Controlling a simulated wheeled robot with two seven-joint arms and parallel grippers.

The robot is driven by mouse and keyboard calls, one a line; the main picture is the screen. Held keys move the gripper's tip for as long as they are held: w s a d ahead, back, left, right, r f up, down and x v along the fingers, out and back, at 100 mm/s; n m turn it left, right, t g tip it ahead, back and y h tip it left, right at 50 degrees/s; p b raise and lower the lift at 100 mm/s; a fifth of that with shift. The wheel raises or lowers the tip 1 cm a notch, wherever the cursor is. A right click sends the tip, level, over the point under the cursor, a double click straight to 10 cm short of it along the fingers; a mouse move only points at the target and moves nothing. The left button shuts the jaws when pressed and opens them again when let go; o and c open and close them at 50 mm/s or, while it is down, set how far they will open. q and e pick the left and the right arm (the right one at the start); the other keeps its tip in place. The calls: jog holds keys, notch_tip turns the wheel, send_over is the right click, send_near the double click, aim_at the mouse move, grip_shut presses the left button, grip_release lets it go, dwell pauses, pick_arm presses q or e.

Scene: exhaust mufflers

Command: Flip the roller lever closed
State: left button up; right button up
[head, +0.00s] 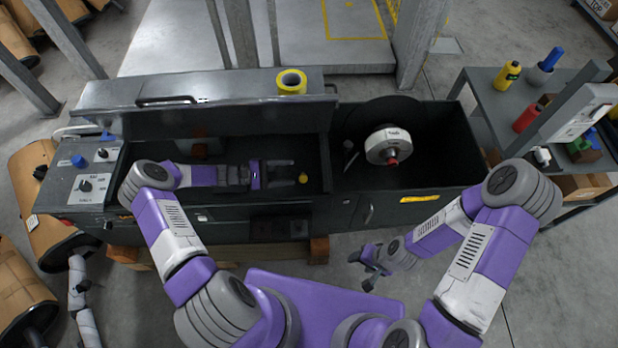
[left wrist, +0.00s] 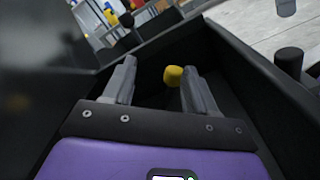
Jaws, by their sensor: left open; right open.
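A small yellow knob (head: 303,178), which looks like the end of the roller lever, shows inside the dark machine trough in the head view. My left gripper (head: 294,173) reaches into the trough from the left, open, its fingers pointing right toward the knob. In the left wrist view the yellow knob (left wrist: 173,76) appears between the two open fingers of the left gripper (left wrist: 160,72), near the right finger. I cannot tell whether they touch. The lever's shaft is hidden. My right gripper (head: 368,268) is open and empty in front of the machine, low over the floor.
The trough walls (left wrist: 262,85) stand close around the left gripper. A white reel (head: 388,145) sits in the right bay. A control panel (head: 92,178) is at left, a bottle shelf (head: 500,105) at right.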

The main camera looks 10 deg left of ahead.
aim_at(303, 175)
pick_arm(q)
notch_tip(303, 175, down, 5)
jog(key=shift+r+b, duration=0.2)
jog(key=shift+b, duration=0.5)
jog(key=x, duration=0.7)
jog(key=shift+w+d+r+b, duration=0.1)
jog(key=shift+d+r+b, duration=0.2)
jog(key=shift+c, duration=0.5)
grip_shut()
